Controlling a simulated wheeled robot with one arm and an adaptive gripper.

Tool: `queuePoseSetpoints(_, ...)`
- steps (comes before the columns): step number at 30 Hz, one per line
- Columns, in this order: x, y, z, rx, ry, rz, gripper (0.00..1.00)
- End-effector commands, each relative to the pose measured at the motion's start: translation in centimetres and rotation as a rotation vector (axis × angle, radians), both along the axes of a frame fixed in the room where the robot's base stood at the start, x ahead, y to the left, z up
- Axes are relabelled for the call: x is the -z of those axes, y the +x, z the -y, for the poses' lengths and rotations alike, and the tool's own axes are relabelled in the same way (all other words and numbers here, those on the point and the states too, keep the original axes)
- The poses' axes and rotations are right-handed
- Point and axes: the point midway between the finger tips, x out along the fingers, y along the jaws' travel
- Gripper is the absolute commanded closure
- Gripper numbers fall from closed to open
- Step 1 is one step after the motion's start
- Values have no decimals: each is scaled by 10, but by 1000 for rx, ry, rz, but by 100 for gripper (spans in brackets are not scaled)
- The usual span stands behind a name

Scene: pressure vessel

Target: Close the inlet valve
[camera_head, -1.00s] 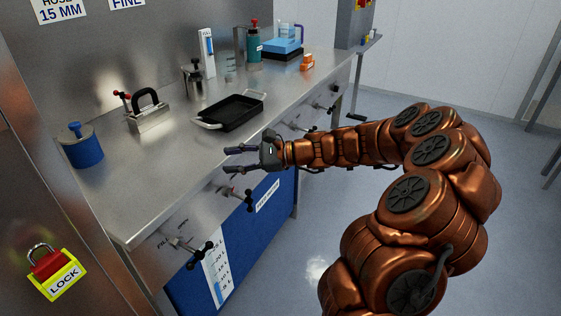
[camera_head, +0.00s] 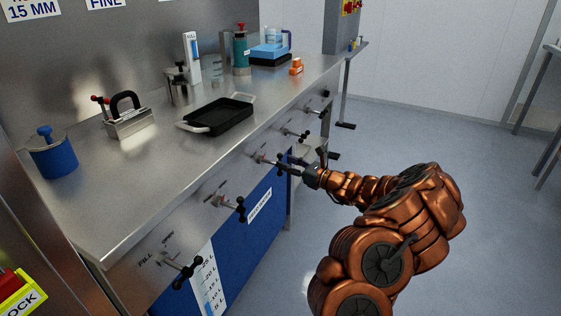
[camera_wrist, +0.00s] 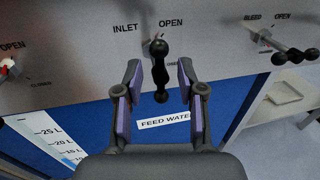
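The inlet valve handle (camera_wrist: 160,72), a black bar with knobbed ends, stands roughly upright in the wrist view. It is on the steel panel beside the INLET and OPEN labels. My gripper (camera_wrist: 159,80) is open, its purple-padded fingers to the left and right of the lower part of the handle, with visible gaps; contact is not visible. In the head view my gripper (camera_head: 292,169) is at the bench front, by what appears to be the same inlet valve (camera_head: 274,163). The fingertips and handle are small and overlap there.
The bleed valve (camera_wrist: 285,50) is right of the inlet. Another valve (camera_head: 232,205) is to its left along the bench front. A black tray (camera_head: 222,115) and a blue container (camera_head: 52,155) stand on the bench (camera_head: 105,208).

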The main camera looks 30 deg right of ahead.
Motion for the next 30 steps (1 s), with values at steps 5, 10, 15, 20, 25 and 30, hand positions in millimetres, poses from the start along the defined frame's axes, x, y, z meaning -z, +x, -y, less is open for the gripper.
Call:
queuePoseSetpoints(5, 1, 21, -9, -2, 0, 0, 61)
queuePoseSetpoints(10, 0, 32, -11, 1, 0, 1, 61)
queuePoseSetpoints(15, 0, 36, -11, 3, 0, 1, 61)
queuePoseSetpoints(20, 0, 36, -11, 3, 0, 1, 61)
queuePoseSetpoints(25, 0, 36, -11, 3, 0, 1, 74)
queuePoseSetpoints(30, 0, 35, -11, 3, 0, 1, 92)
